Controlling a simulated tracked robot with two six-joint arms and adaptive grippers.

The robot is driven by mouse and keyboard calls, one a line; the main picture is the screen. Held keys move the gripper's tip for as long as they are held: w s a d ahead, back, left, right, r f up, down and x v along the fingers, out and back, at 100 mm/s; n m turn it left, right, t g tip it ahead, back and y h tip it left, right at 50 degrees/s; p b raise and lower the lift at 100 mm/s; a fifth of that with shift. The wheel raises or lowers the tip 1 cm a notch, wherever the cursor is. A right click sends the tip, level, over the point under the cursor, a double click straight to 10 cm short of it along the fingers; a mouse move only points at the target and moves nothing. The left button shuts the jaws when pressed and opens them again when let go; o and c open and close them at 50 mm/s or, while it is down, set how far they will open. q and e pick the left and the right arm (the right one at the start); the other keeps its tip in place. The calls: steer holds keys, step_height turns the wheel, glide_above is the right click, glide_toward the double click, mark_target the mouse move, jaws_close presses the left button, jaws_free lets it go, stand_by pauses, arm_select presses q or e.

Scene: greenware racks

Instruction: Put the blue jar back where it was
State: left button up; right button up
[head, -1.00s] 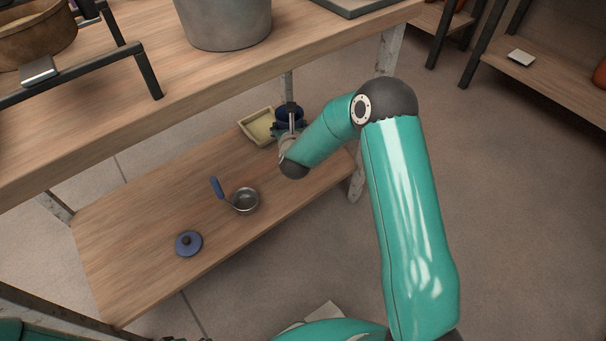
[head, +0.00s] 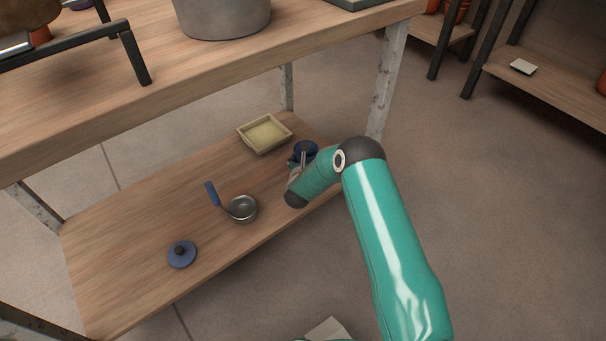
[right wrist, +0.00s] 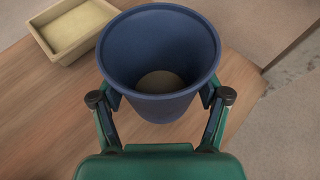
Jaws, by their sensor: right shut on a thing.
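The blue jar (head: 307,147) is near the right end of the lower wooden shelf in the head view. In the right wrist view the open-topped blue jar (right wrist: 128,62) is seen from above, with a pale patch at its inner bottom. My right gripper (right wrist: 160,97) is shut on it, one finger on each side. My right gripper (head: 301,158) is partly hidden by my arm in the head view. I cannot tell whether the jar's base touches the shelf. A blue lid with a dark knob (head: 182,254) lies at the shelf's front left. My left gripper is not in view.
A cream tray (head: 265,134) sits behind the jar, left of it in the wrist view. A metal pan with a blue handle (head: 242,208) stands mid-shelf. The upper tabletop (head: 110,108) overhangs the back, with a metal leg (head: 388,80) at right. Bare shelf lies at left.

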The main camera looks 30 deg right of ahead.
steer(key=shift+f+b, duration=0.75)
steer(key=shift+f, duration=1.5)
steer(key=shift+f, duration=0.15)
steer(key=o, duration=1.4)
